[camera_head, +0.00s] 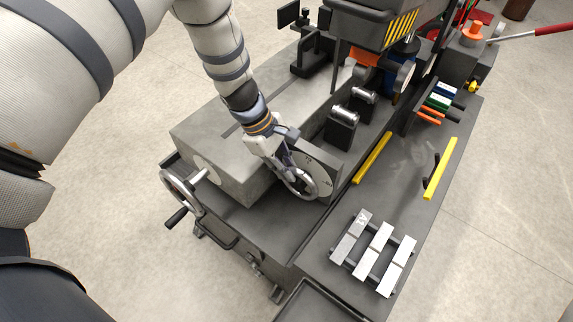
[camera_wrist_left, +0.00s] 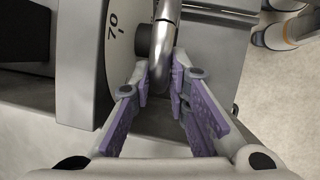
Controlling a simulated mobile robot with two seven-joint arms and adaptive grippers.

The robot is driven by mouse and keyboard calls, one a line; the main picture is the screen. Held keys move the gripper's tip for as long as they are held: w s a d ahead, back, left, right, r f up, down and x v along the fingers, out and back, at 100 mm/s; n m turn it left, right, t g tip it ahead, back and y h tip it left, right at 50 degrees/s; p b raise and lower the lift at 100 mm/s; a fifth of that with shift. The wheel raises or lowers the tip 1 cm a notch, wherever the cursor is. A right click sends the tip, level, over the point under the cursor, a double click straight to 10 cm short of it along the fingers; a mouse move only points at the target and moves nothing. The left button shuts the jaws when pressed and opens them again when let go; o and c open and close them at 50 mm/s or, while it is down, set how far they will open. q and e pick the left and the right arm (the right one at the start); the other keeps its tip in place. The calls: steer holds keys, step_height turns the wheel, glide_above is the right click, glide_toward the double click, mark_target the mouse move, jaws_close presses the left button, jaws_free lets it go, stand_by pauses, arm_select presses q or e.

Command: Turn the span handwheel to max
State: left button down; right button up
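A grey handwheel with a metal rim (camera_head: 329,190) stands in front of a round dial plate on the machine's front block. My left gripper (camera_head: 291,178) reaches down to the near left part of its rim. In the left wrist view, the purple-padded fingers (camera_wrist_left: 162,82) lie on both sides of the curved metal rim (camera_wrist_left: 162,42) and look closed on it. The dial plate (camera_wrist_left: 108,70) with the mark 70 is just left of the fingers. A second handwheel (camera_head: 170,180) with a dark crank handle is on the machine's left end. No labels name either wheel. My right gripper is not in view.
The machine's grey block (camera_head: 212,150) lies under my left forearm. Silver bars (camera_head: 378,250) lie on a rack at the front right, near yellow strips (camera_head: 440,168). Small coloured-handled tools (camera_head: 436,103) stand behind. Bare floor (camera_head: 100,220) is free at the left.

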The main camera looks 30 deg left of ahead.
arm_select(q)
steer(key=shift+d+r+y+p, duration=0.25)
steer(key=shift+r+y+p, duration=0.25)
steer(key=shift+r+p, duration=0.1)
steer(key=shift+d+f+y, duration=0.15)
steer(key=shift+y, duration=0.25)
steer(key=shift+f, duration=0.1)
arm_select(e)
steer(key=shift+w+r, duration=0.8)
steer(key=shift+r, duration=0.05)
arm_select(q)
steer(key=c, duration=1.8)
jaws_free()
steer(key=shift+c, duration=0.2)
steer(key=v, duration=1.2)
steer(key=shift+s, duration=0.25)
steer(key=shift+d, duration=0.1)
